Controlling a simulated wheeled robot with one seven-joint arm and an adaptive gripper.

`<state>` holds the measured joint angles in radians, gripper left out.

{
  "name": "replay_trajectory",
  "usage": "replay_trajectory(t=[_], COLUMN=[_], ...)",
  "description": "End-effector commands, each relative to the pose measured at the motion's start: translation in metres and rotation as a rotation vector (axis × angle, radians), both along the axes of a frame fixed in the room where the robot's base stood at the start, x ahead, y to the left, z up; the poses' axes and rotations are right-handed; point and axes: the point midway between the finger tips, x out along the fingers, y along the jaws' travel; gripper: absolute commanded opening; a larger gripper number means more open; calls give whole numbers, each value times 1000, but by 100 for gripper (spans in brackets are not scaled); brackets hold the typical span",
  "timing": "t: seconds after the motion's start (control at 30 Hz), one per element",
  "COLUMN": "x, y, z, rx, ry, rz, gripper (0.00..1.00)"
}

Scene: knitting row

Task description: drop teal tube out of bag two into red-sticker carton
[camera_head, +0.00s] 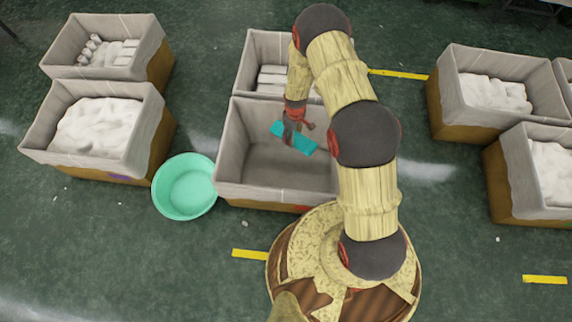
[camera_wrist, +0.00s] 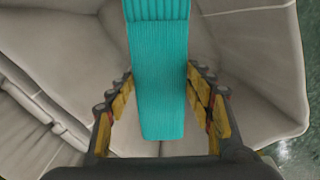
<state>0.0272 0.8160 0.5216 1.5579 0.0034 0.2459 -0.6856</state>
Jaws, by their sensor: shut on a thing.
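The teal tube (camera_head: 302,142) is a flat, ribbed knitted piece; it also shows in the wrist view (camera_wrist: 160,85), between the fingers. My gripper (camera_head: 290,130) is shut on it. In the head view the tube lies over the open mouth of the middle front carton (camera_head: 240,190); I cannot tell how far above its floor. That carton has a grey liner, looks empty, and carries a red sticker (camera_head: 305,208) low on its front. In the wrist view my gripper (camera_wrist: 162,80) has one finger on each side of the tube, with the grey liner below.
A carton with white goods (camera_head: 262,40) stands behind. Two filled cartons stand at the left, the front one (camera_head: 60,165) with a purple sticker. More filled cartons (camera_head: 440,100) stand at the right. A green basin (camera_head: 187,192) sits beside the middle carton.

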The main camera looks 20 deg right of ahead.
Motion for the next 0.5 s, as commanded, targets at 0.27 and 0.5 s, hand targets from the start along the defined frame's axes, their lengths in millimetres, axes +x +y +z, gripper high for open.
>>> replay_trajectory(t=[0.27, 0.5], x=[0, 0], y=[0, 0], z=[1, 1], rx=[0, 0], ry=[0, 0], rz=[0, 0], gripper=[59, 73])
